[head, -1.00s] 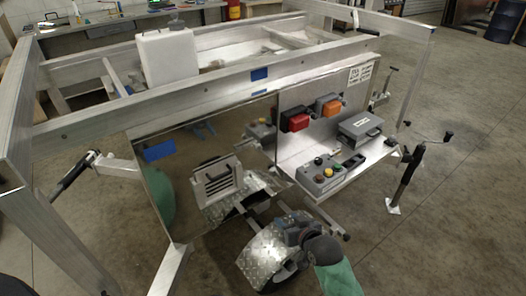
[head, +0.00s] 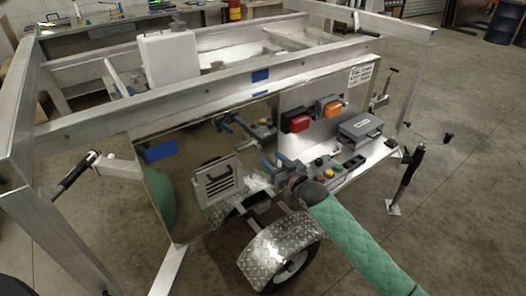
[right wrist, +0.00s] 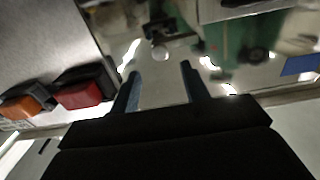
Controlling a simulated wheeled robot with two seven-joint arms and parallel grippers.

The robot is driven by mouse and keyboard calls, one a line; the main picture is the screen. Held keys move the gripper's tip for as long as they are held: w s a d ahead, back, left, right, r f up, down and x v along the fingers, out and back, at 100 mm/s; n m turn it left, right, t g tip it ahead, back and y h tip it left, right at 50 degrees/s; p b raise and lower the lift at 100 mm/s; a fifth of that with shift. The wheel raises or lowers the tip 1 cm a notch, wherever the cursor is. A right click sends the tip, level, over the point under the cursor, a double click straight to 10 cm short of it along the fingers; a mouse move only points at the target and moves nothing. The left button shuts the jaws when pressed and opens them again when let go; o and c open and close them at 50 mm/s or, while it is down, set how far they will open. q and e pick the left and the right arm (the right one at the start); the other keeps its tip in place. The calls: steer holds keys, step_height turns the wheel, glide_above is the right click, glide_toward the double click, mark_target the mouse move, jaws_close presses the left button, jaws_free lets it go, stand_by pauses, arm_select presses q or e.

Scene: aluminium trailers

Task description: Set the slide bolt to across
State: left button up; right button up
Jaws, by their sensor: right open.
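I cannot pick out the slide bolt with certainty in either view. My right gripper (head: 272,161) is in front of the trailer's shiny side panel, left of the control box; its blue-tipped fingers are apart with nothing between them. In the right wrist view, the open fingers (right wrist: 160,80) point at the mirror-like panel (right wrist: 215,75). A small pale round knob-like shape beside a dark block (right wrist: 155,32) shows past the fingertips; whether it is a real part or a reflection I cannot tell. My left gripper is not in view.
A red lamp (head: 296,122) and an orange lamp (head: 329,106) are on the panel. A control box with buttons (head: 327,170) and a grey case (head: 361,130) sit on the shelf. A louvred vent (head: 217,186) and a wheel fender (head: 275,250) are lower left. A white canister (head: 170,58) stands above.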

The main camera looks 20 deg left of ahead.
mark_target(260, 149)
steer(key=p+x, duration=0.1)
steer(key=x, duration=0.3)
steer(key=shift+w+a+r, duration=0.1)
steer(key=shift+w+a, duration=0.2)
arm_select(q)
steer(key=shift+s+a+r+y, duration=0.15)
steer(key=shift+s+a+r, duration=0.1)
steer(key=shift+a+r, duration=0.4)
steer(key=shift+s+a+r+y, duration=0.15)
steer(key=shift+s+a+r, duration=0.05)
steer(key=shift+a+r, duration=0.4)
arm_select(e)
steer(key=shift+w+a, duration=0.4)
steer(key=shift+a, duration=0.1)
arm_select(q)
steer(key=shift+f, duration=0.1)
